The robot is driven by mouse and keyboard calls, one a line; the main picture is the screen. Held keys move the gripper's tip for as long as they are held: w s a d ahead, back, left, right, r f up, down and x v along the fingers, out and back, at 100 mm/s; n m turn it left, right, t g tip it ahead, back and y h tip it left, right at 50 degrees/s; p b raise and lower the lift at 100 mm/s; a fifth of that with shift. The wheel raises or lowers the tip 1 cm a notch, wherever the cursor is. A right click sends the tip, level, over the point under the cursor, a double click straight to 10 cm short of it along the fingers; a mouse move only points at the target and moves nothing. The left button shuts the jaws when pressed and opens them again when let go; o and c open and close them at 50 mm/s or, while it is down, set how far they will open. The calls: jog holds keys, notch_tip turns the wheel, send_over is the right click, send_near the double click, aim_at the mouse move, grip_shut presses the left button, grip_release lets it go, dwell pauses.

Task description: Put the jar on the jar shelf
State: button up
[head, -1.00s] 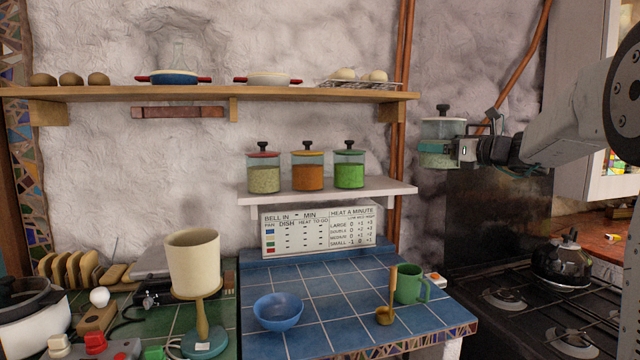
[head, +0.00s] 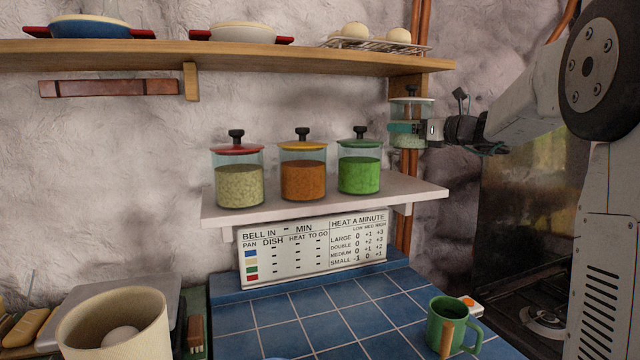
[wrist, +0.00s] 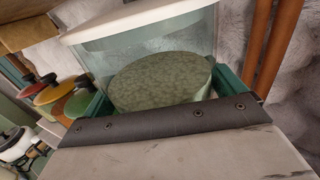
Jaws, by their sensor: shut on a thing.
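My gripper (head: 407,128) is shut on a glass jar (head: 410,108) with a pale lid, a dark knob and pale green contents. It holds the jar upright in the air, right of the row of jars and above the shelf's right end. The wrist view shows the held jar's contents (wrist: 160,75) close up between the jaws. The white jar shelf (head: 300,207) carries three jars: a red-lidded one (head: 239,180), an orange-lidded one (head: 303,172) and a green-lidded one (head: 359,172). The shelf top right of the green-lidded jar is bare.
A wooden shelf (head: 170,55) with pans and a rack of pale round items runs above. Copper pipes (head: 420,60) stand behind the held jar. A sign (head: 312,250) is below the jar shelf. A green mug (head: 452,325) stands on the blue-tiled counter (head: 345,310).

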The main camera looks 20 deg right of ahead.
aim_at(407, 148)
jog(key=shift+w+f, duration=0.2)
notch_tip(407, 148, down, 5)
jog(key=shift+w, duration=0.1)
jog(key=shift+f, duration=2.2)
jog(key=shift+f, duration=0.1)
jog(key=o, duration=1.2)
jog(key=shift+f, duration=0.1)
jog(key=shift+s+d, duration=0.1)
jog(key=shift+s, duration=0.25)
jog(key=v, duration=1.1)
jog(key=shift+s, duration=0.2)
